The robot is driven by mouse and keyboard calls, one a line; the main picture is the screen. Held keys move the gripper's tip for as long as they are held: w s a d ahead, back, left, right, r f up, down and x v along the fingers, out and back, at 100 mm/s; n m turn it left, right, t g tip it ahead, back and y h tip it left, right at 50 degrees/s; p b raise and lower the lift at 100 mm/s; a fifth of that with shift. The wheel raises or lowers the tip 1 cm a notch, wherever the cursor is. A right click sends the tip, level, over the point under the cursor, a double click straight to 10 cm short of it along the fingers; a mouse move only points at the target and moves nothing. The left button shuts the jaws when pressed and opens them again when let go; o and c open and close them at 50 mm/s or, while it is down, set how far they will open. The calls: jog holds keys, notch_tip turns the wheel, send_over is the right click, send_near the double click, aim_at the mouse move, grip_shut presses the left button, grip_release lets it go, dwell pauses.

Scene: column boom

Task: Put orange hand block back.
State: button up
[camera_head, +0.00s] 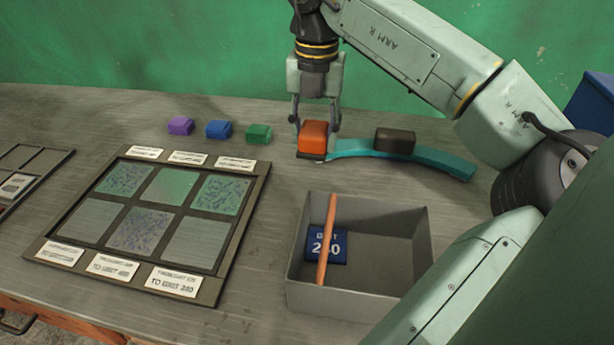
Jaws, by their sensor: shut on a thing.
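The orange hand block (313,139) is at the left end of a curved teal piece (440,164) on the workbench. A thin dark layer shows under the block. My gripper (315,128) points down from above and is shut on the orange block, one finger on each side. I cannot tell whether the block rests on the teal piece or is just above it.
Purple (181,126), blue (219,129) and green (259,133) blocks stand in a row to the left. A dark block (395,141) sits on the teal piece. A grey open box (418,262) and a framed sample panel (232,259) are nearer.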

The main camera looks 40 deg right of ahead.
jog(key=shift+w+d+f+b, duration=0.15)
jog(key=shift+w+d+f, duration=0.1)
jog(key=shift+w+f, duration=0.2)
jog(key=shift+w+d+f+b, duration=0.15)
jog(key=shift+w+d+f, duration=0.1)
jog(key=shift+w+f, duration=0.2)
notch_tip(320, 180, down, 6)
jog(key=b, duration=0.3)
jog(key=shift+s+r+b, duration=0.1)
jog(key=shift+r+b, duration=0.05)
jog(key=shift+b, duration=0.2)
jog(key=shift+f+b, duration=1.05)
jog(key=shift+f, duration=0.85)
jog(key=shift+r, duration=0.1)
jog(key=o, duration=0.7)
jog(key=shift+f, duration=0.25)
jog(key=shift+c, duration=0.2)
jog(key=o, duration=0.5)
jog(key=shift+r, duration=0.1)
jog(key=shift+c, duration=0.2)
jog(key=shift+r, duration=0.1)
